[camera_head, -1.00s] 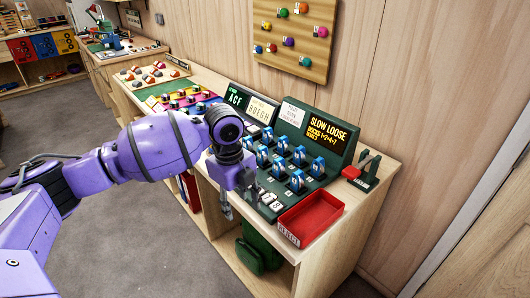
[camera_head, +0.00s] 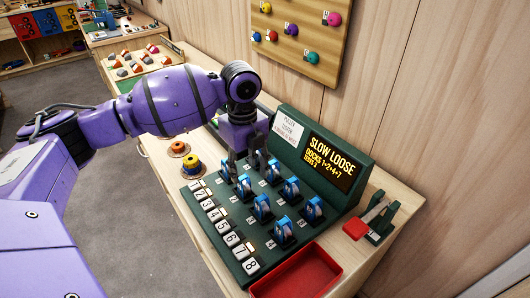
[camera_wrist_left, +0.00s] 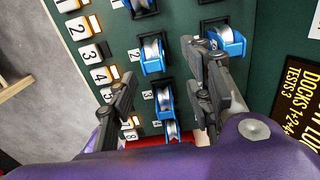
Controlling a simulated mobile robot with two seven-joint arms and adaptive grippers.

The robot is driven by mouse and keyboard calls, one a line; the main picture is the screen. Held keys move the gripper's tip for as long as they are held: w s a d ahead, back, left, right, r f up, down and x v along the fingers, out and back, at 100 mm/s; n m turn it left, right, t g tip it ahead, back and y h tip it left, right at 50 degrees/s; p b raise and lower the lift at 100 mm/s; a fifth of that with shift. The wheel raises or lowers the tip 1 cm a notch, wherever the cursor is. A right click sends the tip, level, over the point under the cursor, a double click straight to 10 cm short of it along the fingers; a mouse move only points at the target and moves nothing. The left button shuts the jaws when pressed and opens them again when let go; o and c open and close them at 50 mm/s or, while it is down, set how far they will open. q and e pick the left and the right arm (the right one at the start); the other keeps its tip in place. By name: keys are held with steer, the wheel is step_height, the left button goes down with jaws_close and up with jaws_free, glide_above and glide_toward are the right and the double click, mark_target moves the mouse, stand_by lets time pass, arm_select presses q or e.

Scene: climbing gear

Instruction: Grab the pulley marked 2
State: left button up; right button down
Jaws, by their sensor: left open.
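Blue pulleys with silver wheels stand in two rows on a dark green sloped board (camera_head: 220,261). The pulley whose label looks like 2 (camera_head: 243,189) is in the row nearer the numbered tiles; it also shows in the left wrist view (camera_wrist_left: 152,54). My left gripper (camera_head: 243,165) is above the far end of the board, partly hiding the pulleys there. In the left wrist view my left gripper (camera_wrist_left: 163,88) is open, its fingers apart on either side of the row, with nothing held. The pulley labelled 3 (camera_wrist_left: 165,98) shows between the fingers. My right gripper is not in view.
White tiles numbered 1 to 8 (camera_head: 223,227) line the board's edge. A screen (camera_head: 332,160) reads "SLOW LOOSE, DOCKS 1+2+4+7, TESTS 3". A red tray (camera_head: 297,276) lies at the near end, and a red-handled device (camera_head: 370,221) stands to the right. Yellow and orange spools (camera_head: 192,164) sit at left.

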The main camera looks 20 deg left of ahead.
mark_target(243, 177)
arm_select(q)
steer(key=shift+s+a+f, duration=0.1)
steer(key=shift+f, duration=0.45)
steer(key=shift+s+a+f, duration=0.1)
steer(key=shift+f, duration=0.45)
steer(key=f, duration=0.3)
steer(key=shift+a+f, duration=0.25)
steer(key=shift+a, duration=0.05)
steer(key=shift+f, duration=0.25)
jaws_close()
steer(key=shift+w+r, duration=0.1)
steer(key=shift+r, duration=0.05)
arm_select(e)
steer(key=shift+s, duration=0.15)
